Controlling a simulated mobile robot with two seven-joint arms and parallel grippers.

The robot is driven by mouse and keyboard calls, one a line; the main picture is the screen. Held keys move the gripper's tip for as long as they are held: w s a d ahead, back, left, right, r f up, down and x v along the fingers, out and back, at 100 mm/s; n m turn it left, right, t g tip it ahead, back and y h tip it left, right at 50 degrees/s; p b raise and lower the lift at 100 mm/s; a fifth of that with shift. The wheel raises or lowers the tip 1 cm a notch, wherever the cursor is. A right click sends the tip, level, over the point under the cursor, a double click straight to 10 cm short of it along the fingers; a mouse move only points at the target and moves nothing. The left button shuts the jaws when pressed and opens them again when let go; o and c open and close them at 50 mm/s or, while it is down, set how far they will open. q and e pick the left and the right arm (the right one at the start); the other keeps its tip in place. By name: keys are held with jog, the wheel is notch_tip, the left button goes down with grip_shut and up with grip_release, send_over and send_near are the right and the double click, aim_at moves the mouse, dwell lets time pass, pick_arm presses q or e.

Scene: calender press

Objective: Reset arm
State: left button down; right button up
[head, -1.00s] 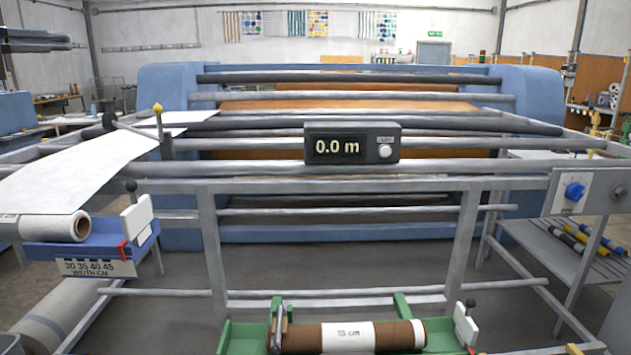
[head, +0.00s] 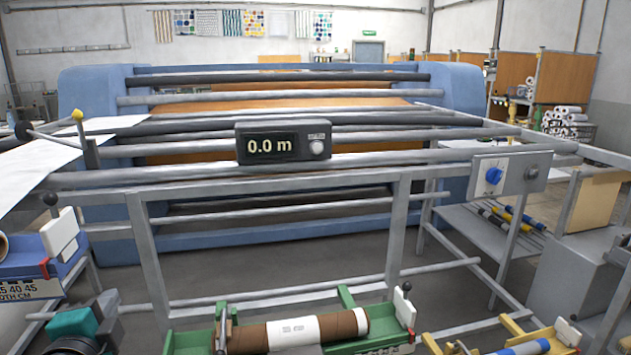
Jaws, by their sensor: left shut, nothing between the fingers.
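My left gripper (head: 106,304) is at the bottom left of the head view, with a teal block and dark parts beside it. It is shut and empty. It is below and to the right of the blue roll holder (head: 30,272), apart from the green cradle (head: 190,342) to its right. The lower part of my left arm is cut off by the picture's edge. My right gripper is not in view.
The frame carries a meter display (head: 283,143) reading 0.0 m and a control box (head: 508,174) with a blue knob. A brown roll (head: 250,336) with a white label lies in the green cradle. A yellow cradle (head: 435,345) is at right. White fabric (head: 40,165) runs in from the left.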

pick_arm(q)
jog(key=s+d+f+n+g+h, duration=0.3)
jog(key=s+d+f+n+g, duration=0.25)
jog(key=s+d+f, duration=0.45)
jog(key=s+d+f+n+g+h, duration=0.3)
jog(key=s+d+f+n+g, duration=0.3)
jog(key=s, duration=0.5)
jog(key=w+d+f+t+b, duration=0.1)
jog(key=w+f+t+b, duration=0.1)
jog(key=f, duration=0.5)
jog(key=w+d+f+m+t+h+b, duration=0.1)
jog(key=w+d+f+t+b, duration=0.1)
jog(key=w+f+t, duration=0.2)
notch_tip(320, 180, down, 4)
jog(key=shift+w+d+r, duration=0.1)
jog(key=shift+w+d, duration=0.05)
jog(key=shift+w, duration=0.2)
jog(key=shift+t+h, duration=0.25)
jog(key=shift+h, duration=0.05)
